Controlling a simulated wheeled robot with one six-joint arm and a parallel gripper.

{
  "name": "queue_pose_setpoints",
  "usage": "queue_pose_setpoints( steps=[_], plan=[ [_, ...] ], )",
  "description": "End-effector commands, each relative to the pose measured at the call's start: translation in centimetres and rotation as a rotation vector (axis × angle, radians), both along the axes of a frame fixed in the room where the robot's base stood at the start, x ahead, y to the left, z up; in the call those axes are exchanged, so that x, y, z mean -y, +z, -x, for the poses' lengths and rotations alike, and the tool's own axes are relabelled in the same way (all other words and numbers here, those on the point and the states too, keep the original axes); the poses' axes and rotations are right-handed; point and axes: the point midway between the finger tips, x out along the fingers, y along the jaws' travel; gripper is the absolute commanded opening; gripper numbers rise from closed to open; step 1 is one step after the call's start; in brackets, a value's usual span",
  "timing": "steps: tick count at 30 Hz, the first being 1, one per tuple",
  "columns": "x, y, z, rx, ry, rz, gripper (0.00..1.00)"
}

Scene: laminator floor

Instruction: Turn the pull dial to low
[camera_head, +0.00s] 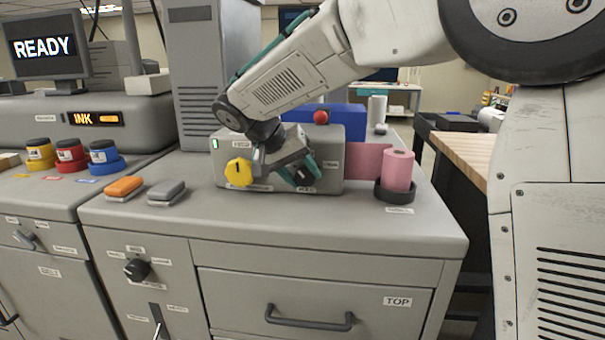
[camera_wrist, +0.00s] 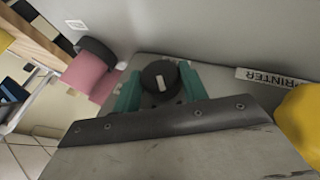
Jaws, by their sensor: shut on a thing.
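A black round dial (camera_head: 305,178) with a pale pointer line sits on the front of a grey box (camera_head: 330,150). In the wrist view the dial (camera_wrist: 159,77) is between the teal fingers of my gripper (camera_head: 299,172), one finger on each side. My gripper is shut on it. The pointer runs nearly straight up and down in the wrist view. The small label under the dial is too small to read surely, and my fingers hide part of the dial in the head view.
A yellow knob (camera_head: 238,172) is just left of my gripper on the same box. A red button (camera_head: 321,117) is on top. A pink roll (camera_head: 398,170) stands at the right. Orange (camera_head: 124,187) and grey (camera_head: 166,191) blocks lie at the left. The front counter is clear.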

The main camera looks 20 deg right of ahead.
Motion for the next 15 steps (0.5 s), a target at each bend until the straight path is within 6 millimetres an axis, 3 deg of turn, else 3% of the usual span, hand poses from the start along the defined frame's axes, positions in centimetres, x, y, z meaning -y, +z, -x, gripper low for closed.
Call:
queue_pose_setpoints(
  steps=[15],
  plan=[
    [-0.43,-0.38,-0.12,-0.126,0.002,0.302,0.20]
  ],
)
